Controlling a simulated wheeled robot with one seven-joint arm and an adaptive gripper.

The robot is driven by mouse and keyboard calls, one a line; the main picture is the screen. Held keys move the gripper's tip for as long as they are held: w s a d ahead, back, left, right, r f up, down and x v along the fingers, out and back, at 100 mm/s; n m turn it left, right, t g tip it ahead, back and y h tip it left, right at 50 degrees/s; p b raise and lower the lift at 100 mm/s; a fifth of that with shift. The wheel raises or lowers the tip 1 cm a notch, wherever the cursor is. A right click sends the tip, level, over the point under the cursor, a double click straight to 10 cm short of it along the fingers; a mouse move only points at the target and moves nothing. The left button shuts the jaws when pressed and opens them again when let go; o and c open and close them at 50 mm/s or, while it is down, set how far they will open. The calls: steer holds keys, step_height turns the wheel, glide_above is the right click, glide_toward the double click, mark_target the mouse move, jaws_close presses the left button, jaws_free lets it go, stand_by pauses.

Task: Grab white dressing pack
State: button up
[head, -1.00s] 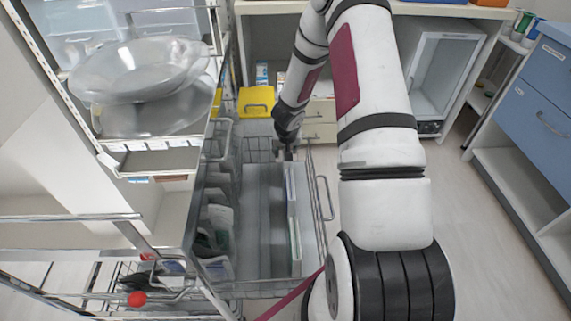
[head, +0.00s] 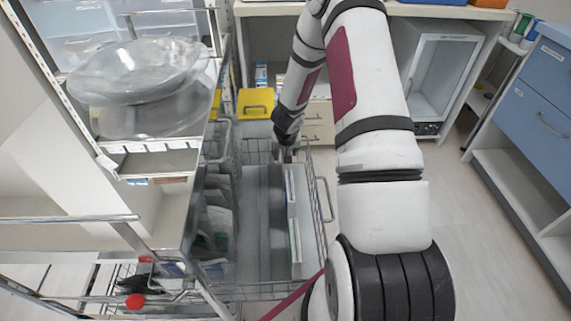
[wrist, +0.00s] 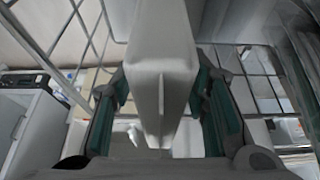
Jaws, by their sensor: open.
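The white dressing pack (head: 295,220) looks like a slim upright white slab along the right side of the wire basket (head: 322,240). My gripper (head: 288,153) is at the far end of the basket, low over that end of the slab. In the wrist view a white pack-like block (wrist: 160,75) rises between the two green-padded fingers of my gripper (wrist: 160,88). The fingers are open, one on each side of it. A small gap seems to show beside each finger; contact is hard to tell.
Grey dividers (head: 262,220) and wrapped packs (head: 214,220) fill the basket's left part. A shelf rack with clear plastic bowls (head: 138,70) stands at left. A yellow box (head: 255,103) sits behind the basket. Blue drawers (head: 540,100) stand right, with clear floor between.

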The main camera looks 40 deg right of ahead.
jaws_close()
